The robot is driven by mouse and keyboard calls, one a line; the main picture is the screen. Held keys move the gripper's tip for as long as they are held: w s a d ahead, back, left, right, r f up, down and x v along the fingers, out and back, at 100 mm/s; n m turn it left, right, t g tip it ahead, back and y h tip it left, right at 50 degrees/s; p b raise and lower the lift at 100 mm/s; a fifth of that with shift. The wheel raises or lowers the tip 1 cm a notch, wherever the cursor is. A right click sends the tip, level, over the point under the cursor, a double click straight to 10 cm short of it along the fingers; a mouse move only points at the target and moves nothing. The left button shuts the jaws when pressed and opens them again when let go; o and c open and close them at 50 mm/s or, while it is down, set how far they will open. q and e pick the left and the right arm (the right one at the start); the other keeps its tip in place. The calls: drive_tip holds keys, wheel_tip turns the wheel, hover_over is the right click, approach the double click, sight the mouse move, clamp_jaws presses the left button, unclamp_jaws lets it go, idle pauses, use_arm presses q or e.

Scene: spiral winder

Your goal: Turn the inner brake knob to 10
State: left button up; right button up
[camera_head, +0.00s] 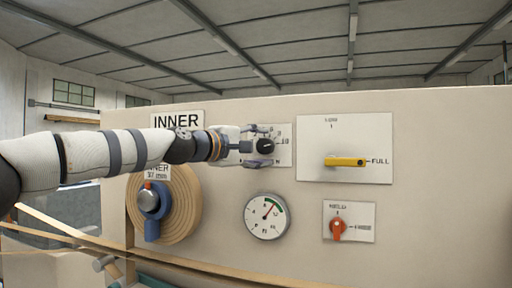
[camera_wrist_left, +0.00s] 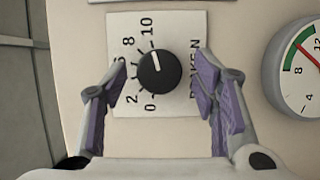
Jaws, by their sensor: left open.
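The inner brake knob (camera_head: 265,146) is a round black knob on a white scale plate (camera_head: 284,158) in the machine's beige front panel. In the left wrist view the knob (camera_wrist_left: 160,74) shows a white pointer line, directed up and slightly left, roughly toward the 10 mark. The scale numbers run from 0 at the bottom to 10 at the top in that view. My left gripper (camera_wrist_left: 159,68) is open, with one purple-padded finger on each side of the knob. Gaps show between both fingers and the knob. My right gripper is not in view.
A round gauge (camera_head: 267,216) with a green arc sits below the knob. A yellow lever (camera_head: 345,161) on a white plate and an orange knob (camera_head: 338,228) are to the right. A tan spool (camera_head: 188,209) with a blue handle lies below my left arm.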

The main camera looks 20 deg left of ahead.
use_arm(q)
drive_tip(key=v, duration=0.7)
drive_tip(key=shift+s, duration=0.1)
